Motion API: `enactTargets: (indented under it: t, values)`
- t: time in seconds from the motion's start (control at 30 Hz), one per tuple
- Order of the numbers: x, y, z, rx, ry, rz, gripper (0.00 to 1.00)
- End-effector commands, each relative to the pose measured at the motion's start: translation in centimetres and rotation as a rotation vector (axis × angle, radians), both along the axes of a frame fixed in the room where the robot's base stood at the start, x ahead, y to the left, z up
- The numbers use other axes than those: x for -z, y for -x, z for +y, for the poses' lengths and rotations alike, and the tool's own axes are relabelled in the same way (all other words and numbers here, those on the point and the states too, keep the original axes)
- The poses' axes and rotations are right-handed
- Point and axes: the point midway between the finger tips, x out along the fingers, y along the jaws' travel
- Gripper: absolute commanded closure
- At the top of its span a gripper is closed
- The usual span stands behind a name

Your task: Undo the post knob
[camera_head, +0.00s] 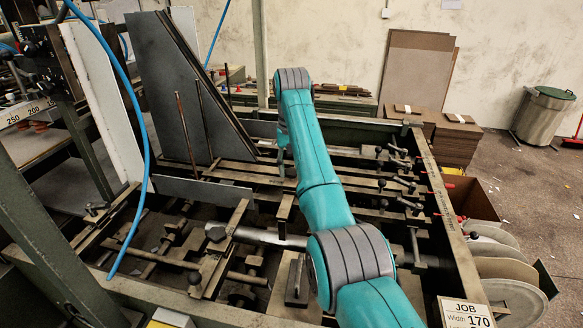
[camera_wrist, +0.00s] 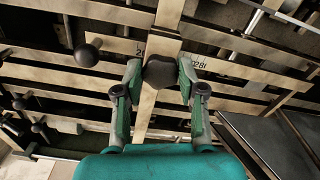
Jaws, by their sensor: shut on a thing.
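In the wrist view the post knob (camera_wrist: 160,73) is dark and rounded. It sits over a pale upright bar (camera_wrist: 146,113) that crosses several flat rails. My gripper (camera_wrist: 161,75) has one finger on each side of the knob and is shut on it. The post under the knob is hidden. In the head view my teal arm reaches over the feeder frame (camera_head: 461,262); my gripper and the held knob cannot be made out there.
A second dark knob (camera_wrist: 87,54) stands close to the left of my gripper in the wrist view. A dark plate (camera_wrist: 262,146) lies at lower right. In the head view, tall slanted plates (camera_head: 160,90) and several clamp levers (camera_head: 405,183) flank my arm. A blue hose (camera_head: 143,180) hangs at left.

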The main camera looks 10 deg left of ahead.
Motion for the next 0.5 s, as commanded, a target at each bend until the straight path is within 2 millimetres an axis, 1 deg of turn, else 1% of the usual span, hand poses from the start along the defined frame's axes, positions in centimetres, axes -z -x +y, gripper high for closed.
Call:
enactTargets:
  t: [0.17,0.5]
  values:
    - [0.06,-0.01,-0.07,-0.12,0.0,0.001,0.95]
    - [0.07,-0.07,-0.19,-0.413,0.0,0.001,0.95]
